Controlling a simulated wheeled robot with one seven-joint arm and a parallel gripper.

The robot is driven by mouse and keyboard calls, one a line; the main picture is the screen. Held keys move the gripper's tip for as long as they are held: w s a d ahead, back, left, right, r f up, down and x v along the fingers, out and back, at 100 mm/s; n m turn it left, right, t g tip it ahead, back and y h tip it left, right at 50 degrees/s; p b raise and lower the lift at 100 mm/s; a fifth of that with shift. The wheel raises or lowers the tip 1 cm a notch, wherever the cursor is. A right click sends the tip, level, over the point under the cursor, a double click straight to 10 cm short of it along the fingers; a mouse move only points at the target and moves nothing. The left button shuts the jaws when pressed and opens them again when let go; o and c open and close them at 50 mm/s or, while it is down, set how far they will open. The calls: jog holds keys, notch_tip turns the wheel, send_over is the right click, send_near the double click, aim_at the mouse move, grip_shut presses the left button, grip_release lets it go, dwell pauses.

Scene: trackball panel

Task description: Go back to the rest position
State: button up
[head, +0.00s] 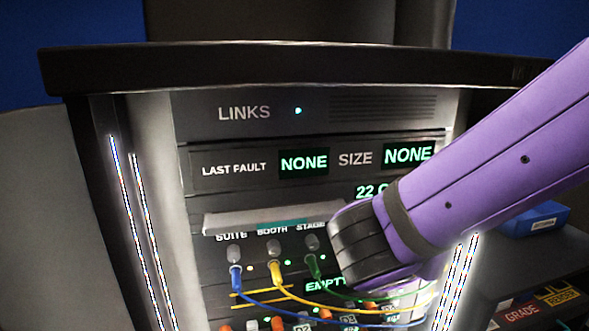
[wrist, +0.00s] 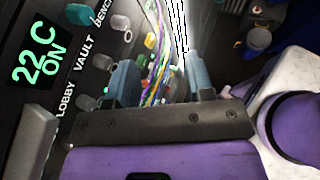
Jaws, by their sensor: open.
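My purple arm reaches in from the right in the head view, in front of the right part of the rack panel (head: 250,111). Its dark wrist end covers part of the panel; my fingers are not visible there. In the wrist view my gripper (wrist: 160,85) is open, with two blue-grey fingers apart and no object clearly held between them. Coloured cables (wrist: 157,62) show beyond and between the fingers; I cannot tell whether they touch. The 22 C ON display (wrist: 34,62) and grey knobs (wrist: 86,58) stand left of the fingers.
Blue (head: 235,279), yellow (head: 275,270) and green (head: 314,266) plugs sit under SUITE, BOOTH and STAGE, their cables sagging rightward. A dark top ledge (head: 300,68) overhangs the panel. A blue bin (head: 540,219) stands on a shelf at right.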

jog(key=s+d+r+m+g+y, duration=0.1)
jog(key=s+d+r+m+y, duration=0.2)
jog(key=m, duration=0.9)
jog(key=s+d+r+m+g+y, duration=0.2)
jog(key=s+d+m+y, duration=0.3)
jog(key=m, duration=0.8)
jog(key=d+r+y, duration=0.1)
jog(key=d, duration=0.2)
jog(key=shift+s+d+r+m, duration=0.15)
jog(key=shift+s+r+m, duration=0.15)
jog(key=shift+s+r, duration=0.05)
jog(key=shift+w, duration=0.1)
